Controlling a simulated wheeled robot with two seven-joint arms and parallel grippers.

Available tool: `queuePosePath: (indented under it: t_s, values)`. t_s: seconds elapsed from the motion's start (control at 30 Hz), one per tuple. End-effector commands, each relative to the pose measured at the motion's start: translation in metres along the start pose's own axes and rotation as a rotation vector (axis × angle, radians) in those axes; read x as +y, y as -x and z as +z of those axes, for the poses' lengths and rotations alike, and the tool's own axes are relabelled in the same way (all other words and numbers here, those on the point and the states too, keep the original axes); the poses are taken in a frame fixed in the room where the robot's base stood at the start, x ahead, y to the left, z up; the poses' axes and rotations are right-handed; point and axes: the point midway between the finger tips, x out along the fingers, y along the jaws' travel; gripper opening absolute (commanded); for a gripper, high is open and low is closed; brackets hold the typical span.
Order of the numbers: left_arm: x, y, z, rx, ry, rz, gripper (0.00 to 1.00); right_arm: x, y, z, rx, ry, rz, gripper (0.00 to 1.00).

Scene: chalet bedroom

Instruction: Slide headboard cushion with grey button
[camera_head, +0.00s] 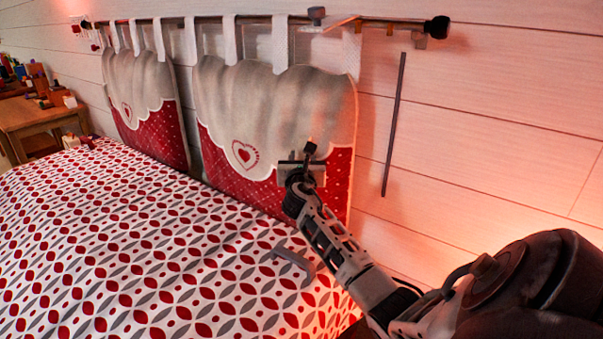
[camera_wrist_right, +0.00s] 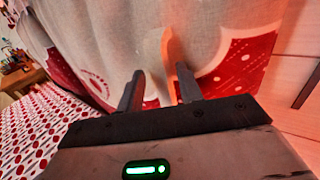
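The nearer headboard cushion (camera_head: 275,110) hangs by fabric tabs from a dark rod. It is grey-beige above and red with white dots below, with a heart emblem. My right gripper (camera_head: 309,150) is in front of its lower right part. In the right wrist view its two dark fingers (camera_wrist_right: 160,88) are apart, facing the cushion cloth (camera_wrist_right: 210,35). A pale tongue-shaped patch (camera_wrist_right: 157,55) shows between and beyond the fingers; I cannot tell whether they touch it. I cannot make out a grey button. My left gripper is not in view.
A second similar cushion (camera_head: 140,85) hangs farther left. The rod (camera_head: 385,23) ends in a black knob at the right. A bed with a red and grey patterned cover (camera_head: 130,240) fills the left. A grey curved piece (camera_head: 293,260) lies over it. A wooden table (camera_head: 35,115) stands far left.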

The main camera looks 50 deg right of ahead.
Motion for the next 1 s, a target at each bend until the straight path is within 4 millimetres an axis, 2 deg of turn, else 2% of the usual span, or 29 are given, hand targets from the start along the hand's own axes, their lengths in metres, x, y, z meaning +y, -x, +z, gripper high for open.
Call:
queuePosePath:
  t_s: [0.4, 0.6, 0.8, 1.0]
  values:
    - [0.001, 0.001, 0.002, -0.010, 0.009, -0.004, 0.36, 0.000, 0.096, -0.001, 0.003, 0.000, 0.004, 0.36]
    - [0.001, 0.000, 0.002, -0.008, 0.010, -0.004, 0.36, 0.000, 0.132, -0.001, 0.002, -0.001, 0.003, 0.36]
    - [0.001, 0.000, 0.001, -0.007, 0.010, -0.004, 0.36, 0.000, 0.148, 0.000, 0.000, -0.001, 0.001, 0.36]
    - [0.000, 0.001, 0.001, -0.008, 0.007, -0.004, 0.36, 0.000, 0.149, 0.000, 0.000, -0.001, 0.001, 0.36]
